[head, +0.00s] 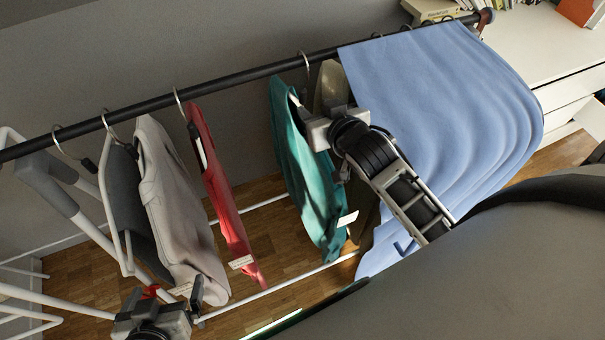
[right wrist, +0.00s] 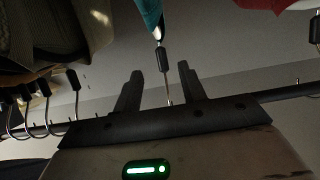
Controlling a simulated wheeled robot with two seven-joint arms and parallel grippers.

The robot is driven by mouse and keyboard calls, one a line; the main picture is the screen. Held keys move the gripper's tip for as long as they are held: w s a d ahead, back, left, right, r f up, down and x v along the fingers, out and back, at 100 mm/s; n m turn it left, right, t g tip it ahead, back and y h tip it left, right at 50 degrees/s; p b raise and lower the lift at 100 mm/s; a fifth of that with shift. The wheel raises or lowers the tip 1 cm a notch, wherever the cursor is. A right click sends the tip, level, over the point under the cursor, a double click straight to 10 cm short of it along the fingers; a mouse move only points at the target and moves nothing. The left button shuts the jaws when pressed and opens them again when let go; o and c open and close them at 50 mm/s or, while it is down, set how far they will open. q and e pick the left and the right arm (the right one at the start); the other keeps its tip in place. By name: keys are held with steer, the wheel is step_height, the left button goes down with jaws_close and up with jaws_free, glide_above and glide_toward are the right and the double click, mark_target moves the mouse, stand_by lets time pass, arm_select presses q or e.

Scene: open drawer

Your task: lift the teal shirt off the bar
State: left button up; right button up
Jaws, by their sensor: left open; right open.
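The teal shirt (head: 312,185) hangs from the bar (head: 240,78) on a hanger with a metal hook (head: 306,64). My right gripper (head: 308,105) is at the top of the shirt, below the bar. In the right wrist view its two open fingers (right wrist: 160,78) stand either side of the hanger's neck (right wrist: 162,58), apart from it; a bit of teal cloth (right wrist: 152,14) shows beyond. My left gripper (head: 172,292) is open and empty at the bottom left, near the hem of the grey-beige shirt (head: 175,215).
A red shirt (head: 218,190) hangs left of the teal one. A dark grey garment (head: 125,195) hangs at the far left. A blue cloth (head: 440,110) drapes over the bar on the right. A white desk (head: 525,50) stands at the right.

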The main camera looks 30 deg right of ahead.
mark_target(304, 101)
steer(key=x, duration=0.5)
steer(key=shift+w+a+f, duration=0.15)
steer(key=shift+f, duration=0.1)
jaws_close()
